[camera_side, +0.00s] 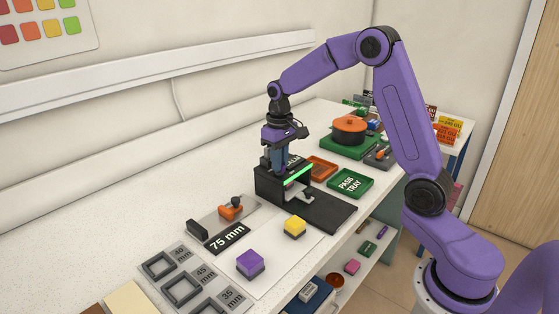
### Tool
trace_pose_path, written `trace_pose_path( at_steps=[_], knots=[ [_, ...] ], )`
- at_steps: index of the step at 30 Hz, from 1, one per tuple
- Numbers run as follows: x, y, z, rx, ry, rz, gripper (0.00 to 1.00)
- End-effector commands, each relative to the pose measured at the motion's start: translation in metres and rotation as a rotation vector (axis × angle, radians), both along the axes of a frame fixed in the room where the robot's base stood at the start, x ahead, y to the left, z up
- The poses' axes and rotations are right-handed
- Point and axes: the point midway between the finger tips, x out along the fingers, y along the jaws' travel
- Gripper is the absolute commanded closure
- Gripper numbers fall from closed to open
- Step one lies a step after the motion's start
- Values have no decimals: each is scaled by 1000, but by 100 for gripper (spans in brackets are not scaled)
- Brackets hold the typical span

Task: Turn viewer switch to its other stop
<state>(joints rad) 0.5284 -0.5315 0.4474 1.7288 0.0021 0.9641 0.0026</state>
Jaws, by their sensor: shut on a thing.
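The viewer (265,186) is a black box on a dark base, with a green lit strip (299,175) across its front upper edge. My gripper (281,168) points down at the top of the viewer, behind the lit strip. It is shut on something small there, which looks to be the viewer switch. The switch itself is hidden by the fingers and the viewer's top, so I cannot tell which stop it is at.
A dark plate (322,212) lies in front of the viewer. A yellow block (295,227) and a purple block (250,263) sit on the bench nearer the camera. A green pass tray (350,184) and an orange tray (322,169) lie to the right.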

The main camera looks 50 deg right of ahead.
Motion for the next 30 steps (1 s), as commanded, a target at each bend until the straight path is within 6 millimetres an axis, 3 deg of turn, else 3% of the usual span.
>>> trace_pose_path(
  at_steps=[11,30],
  knots=[
    [0,1,0,-1,2,-118,100],
    [0,1,0,-1,2,-698,100]
  ],
)
